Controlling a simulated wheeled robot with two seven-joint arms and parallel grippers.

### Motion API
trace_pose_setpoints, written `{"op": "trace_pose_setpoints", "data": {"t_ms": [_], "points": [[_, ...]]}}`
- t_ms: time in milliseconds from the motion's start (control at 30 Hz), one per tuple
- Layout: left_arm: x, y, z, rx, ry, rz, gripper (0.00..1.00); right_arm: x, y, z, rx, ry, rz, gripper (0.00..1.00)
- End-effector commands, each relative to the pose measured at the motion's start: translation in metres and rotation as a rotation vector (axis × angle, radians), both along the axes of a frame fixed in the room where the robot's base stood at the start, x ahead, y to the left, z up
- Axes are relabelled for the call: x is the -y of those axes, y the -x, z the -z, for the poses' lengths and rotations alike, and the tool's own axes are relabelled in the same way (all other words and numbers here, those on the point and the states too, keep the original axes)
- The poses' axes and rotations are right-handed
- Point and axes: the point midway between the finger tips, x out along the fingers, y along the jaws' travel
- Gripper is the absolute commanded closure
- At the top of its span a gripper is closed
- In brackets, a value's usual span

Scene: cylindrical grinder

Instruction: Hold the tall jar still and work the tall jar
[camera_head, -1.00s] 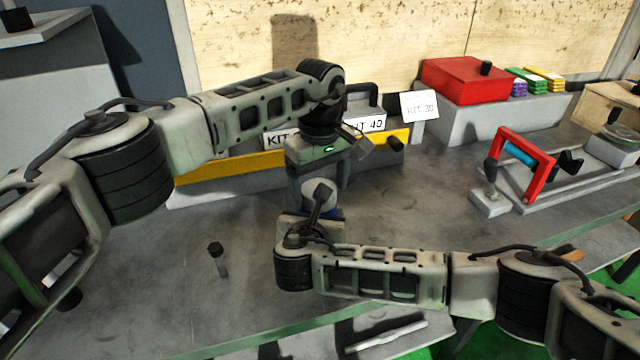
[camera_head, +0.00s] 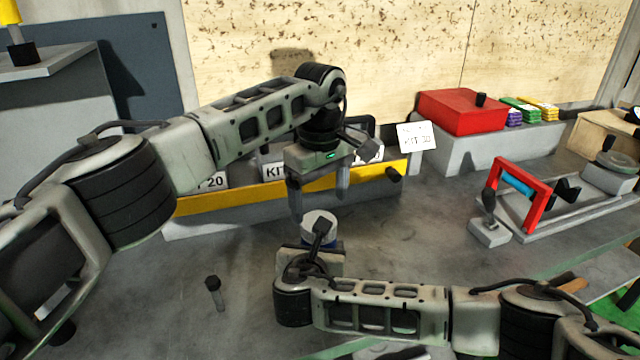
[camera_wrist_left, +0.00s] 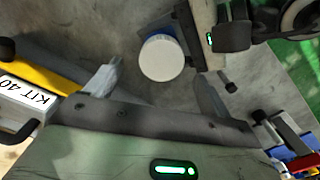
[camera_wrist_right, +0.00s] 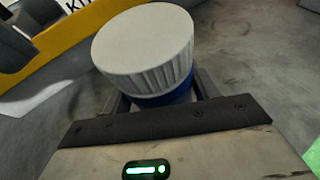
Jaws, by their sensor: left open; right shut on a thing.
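The tall jar has a white ribbed lid (camera_head: 319,220) and a blue band below it. It stands upright on the bench. It also shows in the left wrist view (camera_wrist_left: 161,58) and, close up, in the right wrist view (camera_wrist_right: 145,55). My right gripper (camera_head: 320,245) is shut on the jar's body below the lid, from the near side. My left gripper (camera_head: 319,202) points down, open and empty, with its fingers spread above the lid and apart from it. The jar's lower part is hidden by my right gripper.
A yellow-edged bin (camera_head: 240,205) with KIT labels stands behind the jar. A small dark upright peg (camera_head: 214,290) is at the near left. A red box (camera_head: 460,112) and a red-framed fixture (camera_head: 520,195) are at the right. Bench between is clear.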

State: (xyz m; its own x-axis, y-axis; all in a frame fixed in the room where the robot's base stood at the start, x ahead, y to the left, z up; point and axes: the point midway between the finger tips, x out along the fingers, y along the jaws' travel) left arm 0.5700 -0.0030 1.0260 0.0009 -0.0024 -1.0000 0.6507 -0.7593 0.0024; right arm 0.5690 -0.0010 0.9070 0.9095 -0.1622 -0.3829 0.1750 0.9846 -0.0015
Motion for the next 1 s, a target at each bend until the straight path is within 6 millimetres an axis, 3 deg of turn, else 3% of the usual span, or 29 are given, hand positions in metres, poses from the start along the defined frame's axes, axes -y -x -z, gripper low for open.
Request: {"op": "trace_pose_setpoints", "data": {"t_ms": [233, 633, 667, 800, 1000], "points": [[0.0, 0.001, 0.034, -0.003, 0.0, 0.001, 0.18, -0.001, 0.001, 0.0, -0.002, -0.001, -0.002, 1.0], [0.0, 0.0, 0.042, 0.001, 0.001, 0.002, 0.18, -0.001, 0.0, 0.0, -0.002, -0.001, -0.002, 1.0], [0.0, 0.0, 0.042, 0.001, 0.001, 0.002, 0.24, -0.001, 0.0, 0.0, -0.002, -0.001, -0.002, 1.0], [0.001, 0.0, 0.042, 0.001, 0.002, 0.002, 0.63, -0.001, 0.001, 0.0, -0.001, -0.001, -0.003, 1.0], [0.001, 0.0, 0.042, 0.003, 0.002, -0.039, 0.63, -0.002, 0.001, 0.0, -0.002, -0.001, -0.005, 1.0]]}}
